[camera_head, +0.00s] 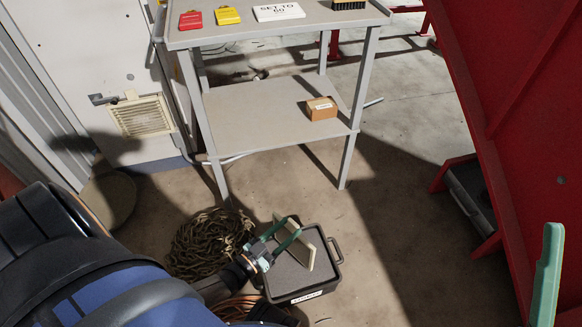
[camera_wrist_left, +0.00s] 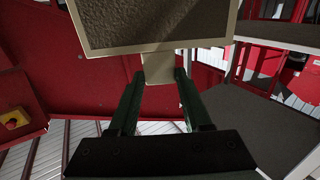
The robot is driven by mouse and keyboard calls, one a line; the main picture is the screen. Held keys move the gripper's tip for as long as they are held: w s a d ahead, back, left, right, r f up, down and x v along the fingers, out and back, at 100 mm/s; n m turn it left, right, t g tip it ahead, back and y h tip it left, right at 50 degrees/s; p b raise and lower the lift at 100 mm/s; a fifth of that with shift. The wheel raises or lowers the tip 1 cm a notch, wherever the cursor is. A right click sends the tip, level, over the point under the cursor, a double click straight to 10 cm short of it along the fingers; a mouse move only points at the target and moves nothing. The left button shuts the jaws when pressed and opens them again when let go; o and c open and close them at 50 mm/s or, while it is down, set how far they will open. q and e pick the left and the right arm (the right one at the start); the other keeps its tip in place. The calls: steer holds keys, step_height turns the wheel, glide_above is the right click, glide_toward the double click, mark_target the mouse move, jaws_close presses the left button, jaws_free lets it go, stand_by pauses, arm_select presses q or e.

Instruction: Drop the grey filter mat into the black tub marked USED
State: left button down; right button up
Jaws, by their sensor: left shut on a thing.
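The grey filter mat (camera_wrist_left: 155,22) has a rough grey face in a cream frame with a cream tab. My left gripper (camera_head: 291,229) is shut on this tab, which also shows between its green fingers in the left wrist view (camera_wrist_left: 158,84). In the head view the mat (camera_head: 308,256) is a narrow cream slab, tilted, seen nearly edge-on over the black tub (camera_head: 326,284). The tub is open, with a grey inside and a white label too small to read. Any contact between mat and tub is unclear. One green finger of my right gripper (camera_head: 548,275) shows at the right edge.
A coiled rope or chain (camera_head: 208,243) and an orange cable (camera_head: 236,306) lie left of the tub. A grey shelf table (camera_head: 262,115) with a small brown box (camera_head: 321,108) stands behind. A red structure (camera_head: 500,120) is at the right; floor between is clear.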

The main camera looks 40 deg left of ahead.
arm_select(q)
step_height(320, 180, down, 6)
steer(key=b, duration=0.5)
steer(key=shift+r, duration=0.1)
arm_select(e)
step_height(320, 180, down, 6)
steer(key=shift+w+a, duration=0.15)
steer(key=shift+a, duration=0.25)
arm_select(q)
steer(key=shift+c, duration=1.3)
jaws_free()
arm_select(e)
steer(key=shift+f+n, duration=0.1)
steer(key=shift+n, duration=0.2)
arm_select(q)
steer(key=shift+s, duration=0.1)
steer(key=s+a+p, duration=0.1)
steer(key=s+a, duration=0.1)
steer(key=s, duration=1)
arm_select(e)
step_height(320, 180, up, 2)
steer(key=shift+d, duration=0.15)
arm_select(q)
steer(key=shift+a, duration=0.1)
